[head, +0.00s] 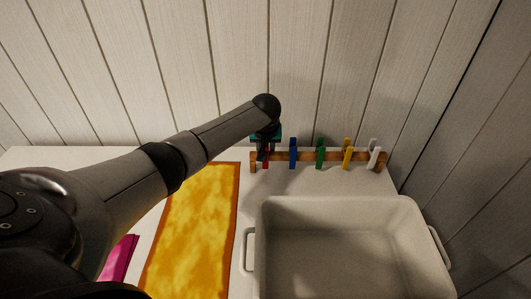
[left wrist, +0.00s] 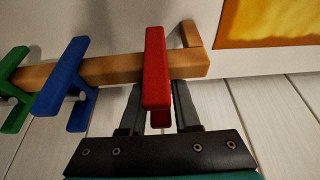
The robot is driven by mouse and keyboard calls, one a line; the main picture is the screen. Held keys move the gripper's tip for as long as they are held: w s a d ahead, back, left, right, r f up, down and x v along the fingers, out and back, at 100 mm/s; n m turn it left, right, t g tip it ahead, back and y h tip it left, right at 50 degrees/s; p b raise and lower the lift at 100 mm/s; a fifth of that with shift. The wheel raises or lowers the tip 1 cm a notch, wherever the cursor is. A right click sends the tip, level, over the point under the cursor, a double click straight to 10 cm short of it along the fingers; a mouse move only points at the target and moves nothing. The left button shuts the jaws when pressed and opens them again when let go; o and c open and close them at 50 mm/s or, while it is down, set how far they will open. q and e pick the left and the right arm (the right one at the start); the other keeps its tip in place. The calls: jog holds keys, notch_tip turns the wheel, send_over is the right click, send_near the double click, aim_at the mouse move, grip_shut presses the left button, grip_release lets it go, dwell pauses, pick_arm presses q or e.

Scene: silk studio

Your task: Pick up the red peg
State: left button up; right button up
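The red peg (left wrist: 156,70) is clipped on a wooden rail (left wrist: 105,71), near the rail's end in the left wrist view. My left gripper (left wrist: 158,100) is at the red peg, with one dark finger on each side of its lower part. I cannot tell whether the fingers press on it. In the head view my left gripper (head: 265,143) is at the rail's left end and mostly hides the red peg (head: 265,162). My right gripper is in neither view.
Blue (head: 293,153), green (head: 320,153), yellow (head: 347,153) and white (head: 374,154) pegs stand along the rail to the right. A large pale tub (head: 268,205) stands in front. An orange-edged yellow cloth (head: 195,220) and a pink cloth (head: 118,258) lie left. A plank wall is close behind.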

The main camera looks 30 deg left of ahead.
pick_arm(q)
grip_shut()
dwell(0.3)
notch_tip(320, 180, up, 20)
jog(key=p, duration=0.5)
